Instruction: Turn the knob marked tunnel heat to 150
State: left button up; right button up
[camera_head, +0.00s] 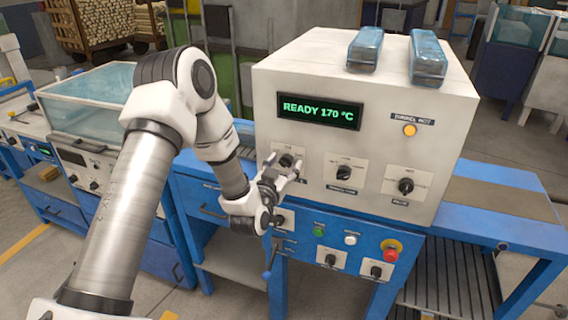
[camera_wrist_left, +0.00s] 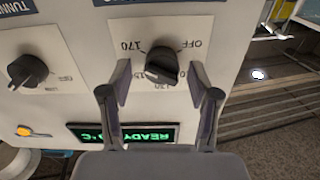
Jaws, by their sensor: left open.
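A dark round knob (camera_wrist_left: 162,66) sits on a pale dial plate in the wrist view, which is upside down. Its scale shows 170 and OFF, with smaller figures partly hidden by the fingers and knob. Its name plate is cut off at the frame edge. In the head view this is the leftmost knob (camera_head: 286,161) on the white cabinet. My left gripper (camera_head: 284,174) is open in front of it; its fingers (camera_wrist_left: 160,95) stand on either side of the knob, with no clear contact visible. The knob's pointer direction is unclear. The right gripper is not in view.
The display (camera_head: 319,111) reads READY 170 °C. Two similar knobs, a middle one (camera_head: 345,173) and a right one (camera_head: 405,186), sit beside it. An amber lamp (camera_head: 410,130) is above. Below are buttons, a red stop button (camera_head: 390,254) and lower knobs on the blue frame.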

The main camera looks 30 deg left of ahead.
pick_arm(q)
jog(key=shift+a, duration=0.1)
jog(key=c, duration=1.1)
jog(key=shift+c, duration=0.2)
jog(key=n+b, duration=0.4)
jog(key=n, duration=0.1)
jog(key=shift+f, duration=0.25)
jog(key=n+b, duration=0.3)
jog(key=n, duration=0.1)
jog(key=shift+b, duration=0.4)
jog(key=shift+s+r+n+b, duration=0.15)
jog(key=shift+n+b, duration=0.75)
jog(key=shift+n, duration=0.6)
